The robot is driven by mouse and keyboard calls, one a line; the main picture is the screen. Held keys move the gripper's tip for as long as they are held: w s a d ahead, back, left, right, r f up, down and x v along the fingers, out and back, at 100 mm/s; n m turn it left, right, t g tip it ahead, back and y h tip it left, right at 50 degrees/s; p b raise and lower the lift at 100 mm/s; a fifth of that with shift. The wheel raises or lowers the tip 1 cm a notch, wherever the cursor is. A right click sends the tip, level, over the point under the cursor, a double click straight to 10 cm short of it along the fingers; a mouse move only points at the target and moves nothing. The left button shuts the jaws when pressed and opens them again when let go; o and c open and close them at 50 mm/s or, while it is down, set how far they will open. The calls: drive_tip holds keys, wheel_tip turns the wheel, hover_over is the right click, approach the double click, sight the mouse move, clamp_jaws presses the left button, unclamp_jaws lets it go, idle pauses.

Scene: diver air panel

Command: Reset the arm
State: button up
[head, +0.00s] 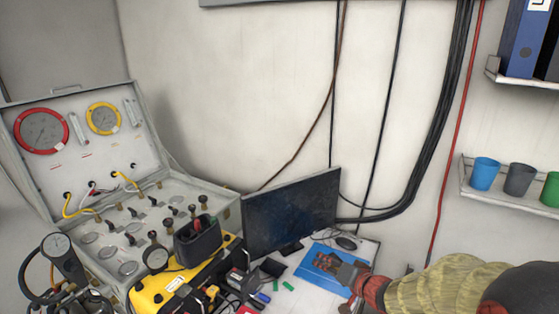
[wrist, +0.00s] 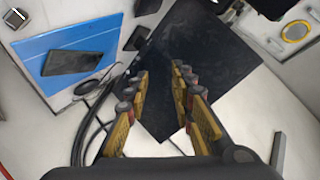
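My gripper (wrist: 160,78) is open and empty in the wrist view, its two yellow-padded fingers apart with the dark monitor screen (wrist: 215,62) behind them. In the head view my arm comes in from the lower right, and my gripper (head: 327,263) shows in front of the blue sheet on the desk. No object shows between the fingers.
The monitor (head: 291,213) stands left of my gripper. The open air panel case (head: 75,95) with gauges is at left, beside a yellow case (head: 150,298). A shelf with cups (head: 486,173) is at right. Cables (head: 440,130) hang on the wall behind.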

drive_tip(key=s+d+r+g+h, duration=0.1)
drive_tip(key=s+d+r+h, duration=0.6)
drive_tip(key=s+d+r, duration=0.4)
drive_tip(key=s+a+n+g, duration=0.2)
drive_tip(key=s+a, duration=0.1)
drive_tip(key=s, duration=0.8)
drive_tip(key=s+a+n+g+y, duration=0.1)
drive_tip(key=s+a+n+g, duration=0.1)
drive_tip(key=s, duration=1)
drive_tip(key=shift+a+r+g, duration=0.35)
drive_tip(key=shift+a+g, duration=0.05)
drive_tip(key=shift+a, duration=0.15)
